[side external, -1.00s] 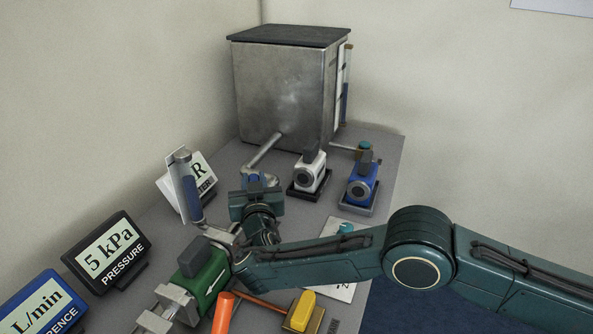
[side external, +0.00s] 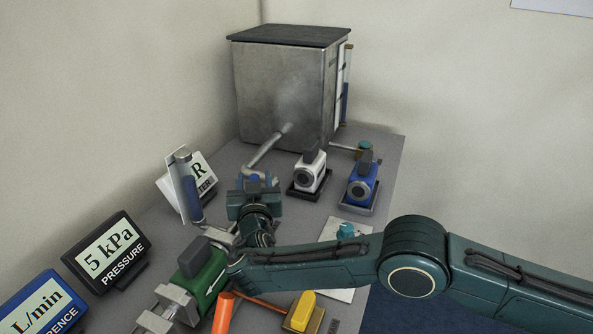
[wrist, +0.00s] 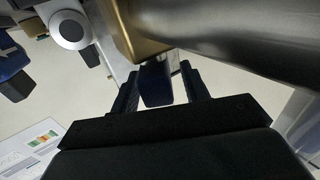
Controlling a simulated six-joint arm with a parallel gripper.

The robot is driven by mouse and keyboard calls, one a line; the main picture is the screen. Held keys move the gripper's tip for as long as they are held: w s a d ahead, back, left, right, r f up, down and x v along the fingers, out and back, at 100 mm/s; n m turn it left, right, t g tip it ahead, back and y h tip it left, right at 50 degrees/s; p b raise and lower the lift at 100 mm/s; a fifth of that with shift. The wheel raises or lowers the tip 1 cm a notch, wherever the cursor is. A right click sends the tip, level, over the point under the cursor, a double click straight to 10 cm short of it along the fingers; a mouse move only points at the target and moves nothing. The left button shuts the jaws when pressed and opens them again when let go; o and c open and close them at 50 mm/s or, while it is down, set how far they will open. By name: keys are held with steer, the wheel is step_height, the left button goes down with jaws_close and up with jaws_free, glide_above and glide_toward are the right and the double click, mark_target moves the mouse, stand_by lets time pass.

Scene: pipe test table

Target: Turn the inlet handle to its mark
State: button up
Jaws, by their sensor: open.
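The inlet handle (wrist: 156,84) is a dark blue lever below a brass-coloured valve body (wrist: 145,30) in the wrist view. My gripper (wrist: 158,82) is open, with one dark finger on each side of the handle. A gap shows beside the handle, and I cannot tell whether either finger touches it. In the side view my gripper (side external: 253,190) is at the end of the tank's pipe (side external: 268,147) and covers most of the valve there. I cannot make out the handle's mark in either view.
The metal tank (side external: 285,95) stands behind. A white device (side external: 313,172) and a blue device (side external: 362,185) stand to the right. A grey cylinder (side external: 186,185) stands close on the left. A green pump-like block (side external: 205,275) and an orange handle (side external: 223,312) lie nearer the front.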

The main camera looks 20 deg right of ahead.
steer(key=shift+r, duration=0.15)
step_height(320, 180, up, 20)
stand_by(0.7)
